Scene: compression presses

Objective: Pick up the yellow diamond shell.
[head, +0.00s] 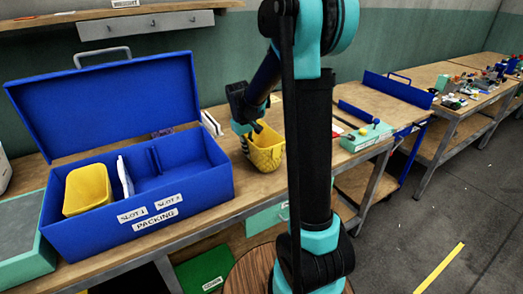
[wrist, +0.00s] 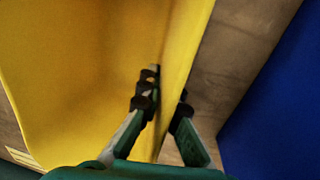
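The yellow diamond shell (head: 267,158) is an open yellow cup with patterned sides, at the bench right of the blue box in the head view. My gripper (head: 252,133) reaches down to its rim from above. In the wrist view the shell's yellow wall (wrist: 80,75) runs between the two fingers of my gripper (wrist: 165,95). One finger is inside the shell and the other is outside, both close against the wall. I cannot tell whether the shell's base touches the bench. A second yellow shell (head: 88,188), with plain sides, sits in the left compartment of the box.
The open blue packing box (head: 190,190), labelled slot 1 and slot 2, stands left on the wooden bench (head: 215,205). A white plate (head: 125,177) stands beside the plain shell. A teal block (head: 366,137) lies to the right. Further benches stand at the right, with clear floor before them.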

